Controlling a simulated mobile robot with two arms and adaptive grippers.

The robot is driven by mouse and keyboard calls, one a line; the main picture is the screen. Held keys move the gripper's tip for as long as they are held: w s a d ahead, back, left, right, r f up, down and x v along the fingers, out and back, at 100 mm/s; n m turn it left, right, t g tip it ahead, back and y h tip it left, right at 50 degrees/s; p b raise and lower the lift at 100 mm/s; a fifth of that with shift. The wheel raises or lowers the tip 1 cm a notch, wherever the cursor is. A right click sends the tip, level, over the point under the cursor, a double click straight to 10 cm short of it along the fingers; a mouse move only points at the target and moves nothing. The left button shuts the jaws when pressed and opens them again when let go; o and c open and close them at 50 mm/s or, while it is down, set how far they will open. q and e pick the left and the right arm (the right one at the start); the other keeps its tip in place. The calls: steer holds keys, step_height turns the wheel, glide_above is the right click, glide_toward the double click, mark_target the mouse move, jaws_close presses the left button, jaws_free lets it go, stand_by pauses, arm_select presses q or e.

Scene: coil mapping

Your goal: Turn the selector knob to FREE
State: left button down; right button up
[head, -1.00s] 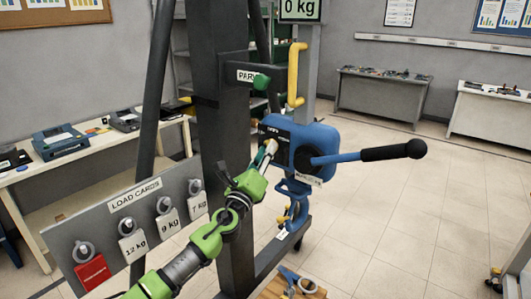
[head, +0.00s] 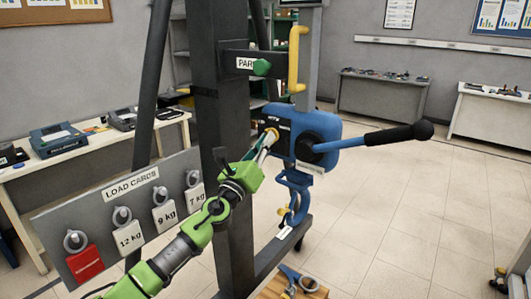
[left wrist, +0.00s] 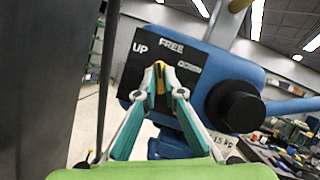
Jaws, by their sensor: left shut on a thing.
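The blue hoist body (head: 325,140) hangs on the dark post, with a lever sticking out to the right. Its black selector plate (left wrist: 132,70) reads UP at left, FREE at top and a blurred label at right. The yellow selector knob (left wrist: 160,76) sits below FREE; it also shows in the head view (head: 273,133). My left gripper (left wrist: 160,80) is shut on the knob, its two fingertips closing from both sides. The fingers hide part of the knob, so I cannot tell its exact setting. My right gripper is not in view.
The black-gripped lever (head: 395,135) reaches out right of the hoist. A PARK bracket (head: 250,64) with a green knob and a yellow handle (head: 294,60) are above. The load cards board (head: 110,225) stands at left. A blue hook (head: 297,200) hangs below.

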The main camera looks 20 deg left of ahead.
arm_select(q)
steer(key=shift+a+f+m+g+h+b, duration=0.15)
steer(key=shift+m+h+b, duration=0.4)
steer(key=shift+m+b, duration=0.6)
steer(key=shift+d+r+m+g+h+b, duration=0.1)
steer(key=shift+m+h+b, duration=0.5)
steer(key=shift+m+b, duration=0.55)
steer(key=shift+a+f+m+g+h+b, duration=0.15)
steer(key=shift+m+h+b, duration=0.4)
steer(key=shift+m+b, duration=0.6)
steer(key=shift+r, duration=0.15)
steer(key=c, duration=2.1)
jaws_free()
steer(key=shift+w, duration=0.1)
steer(key=shift+c, duration=0.2)
steer(key=v, duration=1.2)
